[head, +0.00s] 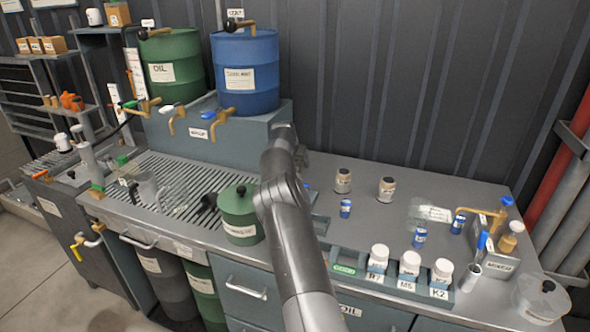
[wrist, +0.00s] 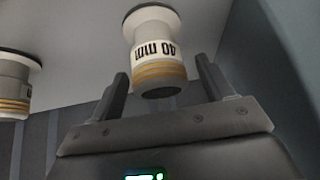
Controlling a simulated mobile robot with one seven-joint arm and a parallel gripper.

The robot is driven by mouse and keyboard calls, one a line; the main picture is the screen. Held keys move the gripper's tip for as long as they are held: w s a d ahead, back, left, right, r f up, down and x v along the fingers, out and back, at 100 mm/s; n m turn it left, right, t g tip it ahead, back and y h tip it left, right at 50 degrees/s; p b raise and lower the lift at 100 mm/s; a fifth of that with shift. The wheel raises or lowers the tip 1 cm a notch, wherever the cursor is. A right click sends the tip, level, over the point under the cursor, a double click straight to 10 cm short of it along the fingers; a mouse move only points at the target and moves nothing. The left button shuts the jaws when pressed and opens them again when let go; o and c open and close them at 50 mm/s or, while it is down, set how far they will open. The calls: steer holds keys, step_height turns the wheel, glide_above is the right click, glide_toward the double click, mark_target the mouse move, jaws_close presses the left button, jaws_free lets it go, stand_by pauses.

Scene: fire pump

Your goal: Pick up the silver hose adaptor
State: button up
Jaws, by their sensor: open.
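Two short adaptors stand upright on the grey bench. The left adaptor (head: 343,181) has a pale body, tan bands and a dark top. The right adaptor (head: 386,189) looks similar, and I cannot tell by colour which one is silver. In the wrist view, which is upside down, an adaptor marked "40 mm" (wrist: 158,50) appears between my fingers, and the other adaptor (wrist: 14,84) is at the left edge. My gripper (wrist: 161,66) is open and empty, with a finger on each side of the "40 mm" adaptor in the picture. I see no contact.
The blue drum (head: 246,72) and green oil drum (head: 174,68) stand on a raised box at the back. A small blue-labelled bottle (head: 346,208) stands in front of the adaptors. White-capped bottles (head: 409,265) line the front edge. Bench behind the adaptors is clear.

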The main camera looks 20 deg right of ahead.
steer(key=c, duration=1.2)
steer(key=shift+c, duration=0.3)
steer(key=shift+r, duration=0.1)
